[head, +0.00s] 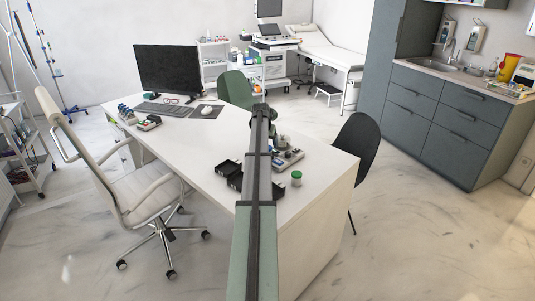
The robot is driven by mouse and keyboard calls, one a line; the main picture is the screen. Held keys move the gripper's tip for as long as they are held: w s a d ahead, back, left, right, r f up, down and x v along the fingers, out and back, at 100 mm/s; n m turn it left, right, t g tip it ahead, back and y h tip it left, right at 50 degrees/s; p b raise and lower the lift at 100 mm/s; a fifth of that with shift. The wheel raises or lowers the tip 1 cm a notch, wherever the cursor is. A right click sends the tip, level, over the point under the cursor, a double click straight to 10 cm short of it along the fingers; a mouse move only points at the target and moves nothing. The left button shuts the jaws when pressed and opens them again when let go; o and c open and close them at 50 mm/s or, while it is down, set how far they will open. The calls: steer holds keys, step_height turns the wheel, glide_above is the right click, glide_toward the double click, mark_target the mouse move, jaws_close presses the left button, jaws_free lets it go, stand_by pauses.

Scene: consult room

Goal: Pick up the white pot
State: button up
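A small white pot with a green lid (296,178) stands upright on the white desk (213,158), near its right end. It is just right of my arm, which reaches up the middle of the head view and over the desk. The far end of my arm is beyond the pot in the picture. Nothing is seen touching the pot.
A tray of small items (290,158) lies just behind the pot. Black boxes (233,181) sit left of my arm. A monitor (167,69) and keyboard (164,108) are at the desk's far left. A black chair (356,146) stands at the right end.

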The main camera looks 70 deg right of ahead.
steer(key=x, duration=0.4)
steer(key=shift+w+d+f, duration=0.1)
steer(key=shift+f, duration=0.1)
steer(key=c, duration=1.2)
